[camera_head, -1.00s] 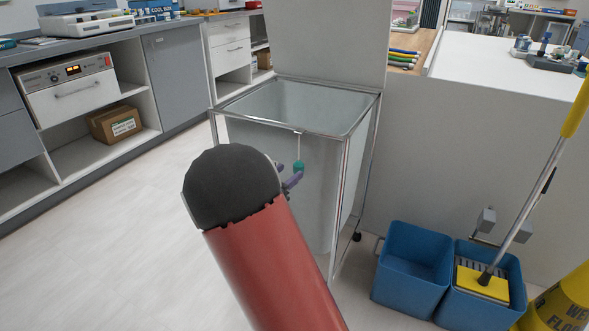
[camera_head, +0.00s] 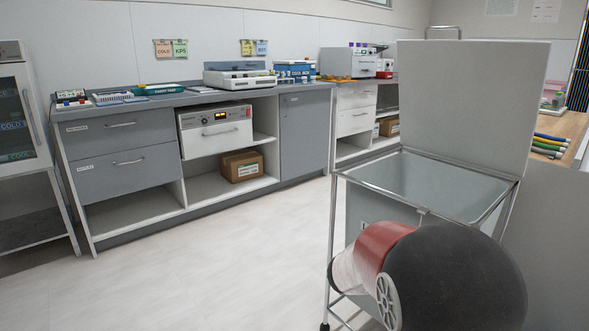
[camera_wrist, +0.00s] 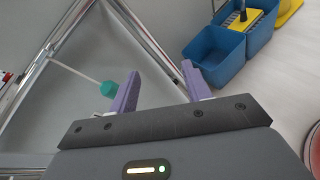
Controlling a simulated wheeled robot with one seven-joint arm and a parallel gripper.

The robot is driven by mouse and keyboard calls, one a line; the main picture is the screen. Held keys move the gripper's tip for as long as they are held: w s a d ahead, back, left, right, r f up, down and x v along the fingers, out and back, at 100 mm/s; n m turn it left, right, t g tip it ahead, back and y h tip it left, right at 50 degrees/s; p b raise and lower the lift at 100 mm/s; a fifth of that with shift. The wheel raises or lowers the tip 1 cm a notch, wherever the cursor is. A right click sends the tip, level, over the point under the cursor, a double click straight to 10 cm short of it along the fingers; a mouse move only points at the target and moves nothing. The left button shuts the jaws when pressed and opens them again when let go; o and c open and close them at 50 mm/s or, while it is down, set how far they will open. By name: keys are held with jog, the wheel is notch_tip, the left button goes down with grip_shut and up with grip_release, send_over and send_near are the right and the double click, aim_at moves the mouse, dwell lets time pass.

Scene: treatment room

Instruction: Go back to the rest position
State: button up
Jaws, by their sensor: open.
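In the wrist view my gripper (camera_wrist: 160,84) is open, its two purple fingers apart with nothing between them. A teal knob (camera_wrist: 108,89) on a thin white rod is close to the left finger, on its outer side; I cannot tell whether they touch. The rod runs to the metal frame of a grey bin cart (camera_wrist: 60,110). In the head view the cart (camera_head: 430,185) stands at the right, and my red and black arm hides its lower front. My gripper's fingers are hidden in the head view.
Blue mop buckets (camera_wrist: 215,55) stand on the floor near the cart. A grey counter (camera_head: 190,97) with drawers and devices runs along the back wall. A cardboard box (camera_head: 242,166) sits on its lower shelf. The pale floor (camera_head: 215,260) at centre left is clear.

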jog(key=s+a+m+g+y, duration=0.2)
jog(key=s+a+m+y, duration=0.2)
jog(key=s+m+y, duration=0.8)
jog(key=s+a+r+m+t+y, duration=0.1)
jog(key=s+a+r+m+t, duration=0.1)
jog(key=s+a, duration=0.8)
jog(key=a+m+t, duration=0.1)
jog(key=m, duration=0.1)
jog(key=shift+s+r+m+t+y, duration=0.3)
jog(key=shift+s+r+m+y, duration=0.1)
